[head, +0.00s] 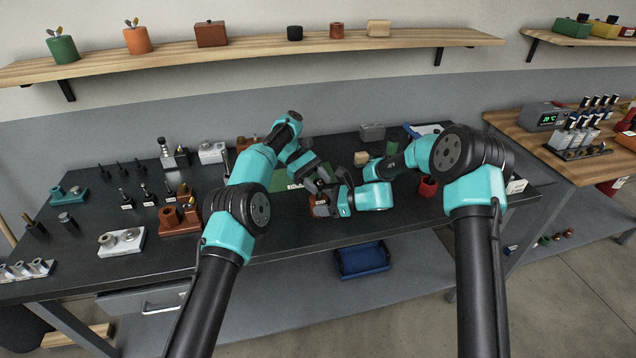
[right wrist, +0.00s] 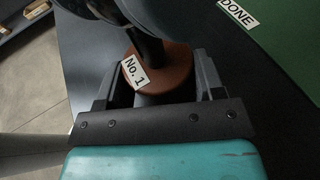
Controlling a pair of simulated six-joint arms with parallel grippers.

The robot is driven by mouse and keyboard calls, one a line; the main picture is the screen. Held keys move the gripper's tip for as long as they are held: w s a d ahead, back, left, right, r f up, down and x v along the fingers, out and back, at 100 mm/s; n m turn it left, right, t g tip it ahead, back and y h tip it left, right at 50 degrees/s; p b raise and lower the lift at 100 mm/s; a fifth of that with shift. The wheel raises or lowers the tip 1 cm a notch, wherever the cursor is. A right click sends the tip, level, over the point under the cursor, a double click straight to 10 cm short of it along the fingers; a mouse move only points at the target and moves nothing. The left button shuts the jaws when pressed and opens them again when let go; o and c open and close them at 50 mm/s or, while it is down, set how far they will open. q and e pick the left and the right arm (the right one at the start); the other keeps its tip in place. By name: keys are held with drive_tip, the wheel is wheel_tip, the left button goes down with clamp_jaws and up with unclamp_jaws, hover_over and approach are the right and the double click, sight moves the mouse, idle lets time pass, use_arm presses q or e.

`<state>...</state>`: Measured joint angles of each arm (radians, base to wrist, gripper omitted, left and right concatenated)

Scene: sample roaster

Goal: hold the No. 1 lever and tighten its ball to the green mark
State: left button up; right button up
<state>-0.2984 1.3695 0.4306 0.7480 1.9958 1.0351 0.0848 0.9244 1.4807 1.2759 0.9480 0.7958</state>
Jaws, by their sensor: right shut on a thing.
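The No. 1 lever (right wrist: 178,62) shows in the right wrist view as a reddish-brown round base with a white "No. 1" tag and a dark rod rising from it. My right gripper (right wrist: 157,78) is shut on it, with one finger on each side of the brown part. In the head view the brown part (head: 320,208) shows small at the right gripper (head: 328,202), over the middle of the bench. My left gripper (head: 318,182) is just above and behind it, close to the rod's top. The ball and the green mark are not discernible; whether the left jaws are closed is hidden.
A green mat (right wrist: 290,35) with a "DONE" label (right wrist: 238,12) lies beside the lever. Brown holders (head: 180,218), a white two-hole block (head: 121,242) and several small dark tools stand on the left of the bench. A red cup (head: 427,187) stands right. The front-centre bench is fairly clear.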

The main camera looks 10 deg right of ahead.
use_arm(q)
drive_tip(key=shift+o, duration=1.3)
drive_tip(key=shift+n+t+h, duration=0.6)
drive_tip(key=shift+n, duration=0.1)
